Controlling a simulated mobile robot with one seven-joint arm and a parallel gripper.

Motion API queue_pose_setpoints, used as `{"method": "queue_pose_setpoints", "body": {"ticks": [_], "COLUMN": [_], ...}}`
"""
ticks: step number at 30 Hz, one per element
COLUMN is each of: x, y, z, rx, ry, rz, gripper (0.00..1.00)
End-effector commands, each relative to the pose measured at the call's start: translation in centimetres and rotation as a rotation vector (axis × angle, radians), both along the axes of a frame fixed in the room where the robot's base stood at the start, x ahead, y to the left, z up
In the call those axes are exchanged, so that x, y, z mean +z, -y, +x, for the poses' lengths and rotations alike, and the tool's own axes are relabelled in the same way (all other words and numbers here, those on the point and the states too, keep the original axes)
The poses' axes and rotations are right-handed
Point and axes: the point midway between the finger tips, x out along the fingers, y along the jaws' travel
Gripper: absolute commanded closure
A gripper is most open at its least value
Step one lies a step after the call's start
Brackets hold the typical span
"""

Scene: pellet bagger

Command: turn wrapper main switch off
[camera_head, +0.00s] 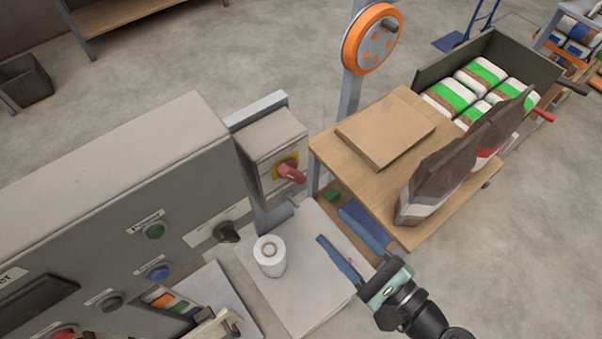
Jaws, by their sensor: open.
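The wrapper main switch is most likely the red rotary handle (291,171) on a yellow plate, on the front of a small grey box (268,138). The box is on a post beside the large grey control panel. The handle slants slightly down to the right; I cannot read any position marks. My gripper (332,225) is below and to the right of the handle, apart from it. Its two blue fingers are spread with nothing between them, and they point up and left.
The control panel (90,190) with several buttons and a black knob (228,232) fills the left. A white roll (270,256) stands on a pale surface below the switch. A wooden table (375,185) with brown sheets and bags is at right. Open floor lies behind.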

Motion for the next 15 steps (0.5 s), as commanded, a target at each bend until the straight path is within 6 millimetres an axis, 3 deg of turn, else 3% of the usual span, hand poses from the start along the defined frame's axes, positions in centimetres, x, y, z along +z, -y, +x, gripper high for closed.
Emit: {"method": "queue_pose_setpoints", "body": {"ticks": [3,7,15], "x": [0.2,0.5,0.7], "y": [1.0,0.5,-2.6], "z": [-0.5,0.3,4.5], "rx": [-0.044,-0.046,-0.041], "ry": [-0.011,-0.011,-0.011], "rz": [0.091,0.106,0.101], "gripper": [0.45,0.45,0.45]}}
